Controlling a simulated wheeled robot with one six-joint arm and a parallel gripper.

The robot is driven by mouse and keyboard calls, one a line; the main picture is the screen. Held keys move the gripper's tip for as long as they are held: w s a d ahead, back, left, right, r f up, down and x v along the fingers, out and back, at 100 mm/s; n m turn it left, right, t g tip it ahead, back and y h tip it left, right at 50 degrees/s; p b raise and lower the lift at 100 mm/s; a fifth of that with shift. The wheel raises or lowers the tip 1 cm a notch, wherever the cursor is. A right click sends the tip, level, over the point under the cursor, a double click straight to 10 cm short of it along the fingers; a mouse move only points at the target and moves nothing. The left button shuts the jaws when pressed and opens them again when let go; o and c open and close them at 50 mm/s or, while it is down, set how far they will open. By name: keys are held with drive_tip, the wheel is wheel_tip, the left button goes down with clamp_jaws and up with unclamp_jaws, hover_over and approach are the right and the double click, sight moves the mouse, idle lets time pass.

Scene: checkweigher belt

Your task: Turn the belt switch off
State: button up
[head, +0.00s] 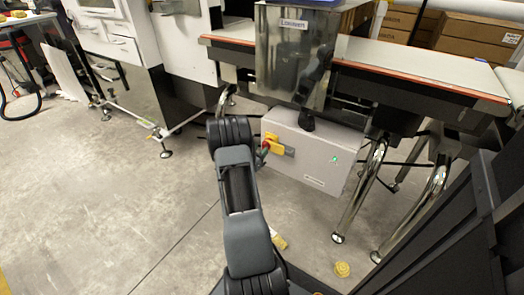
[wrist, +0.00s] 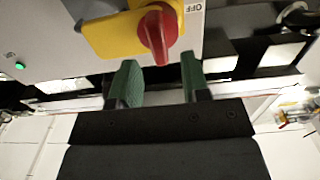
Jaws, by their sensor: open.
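The belt switch is a red knob (wrist: 155,36) on a yellow plate (wrist: 105,36), with an OFF label (wrist: 196,7) beside it in the wrist view. The knob's handle points down that picture, toward my gripper (wrist: 160,80). My gripper is open, its two green fingers apart, with the handle's end near the gap between the fingertips. I see no clear contact. In the head view the yellow switch plate (head: 271,138) is on the left part of a grey control box (head: 310,160). My arm's end is at its left and the fingers are mostly hidden there.
The box hangs under the conveyor belt (head: 400,60), below a shiny metal housing (head: 290,65). Bent steel legs (head: 360,190) stand to its right. A green light (wrist: 19,65) glows on the box. Yellow pieces (head: 342,269) lie on the floor. Open floor lies left.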

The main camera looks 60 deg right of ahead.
drive_tip(key=shift+d, duration=1.15)
clamp_jaws()
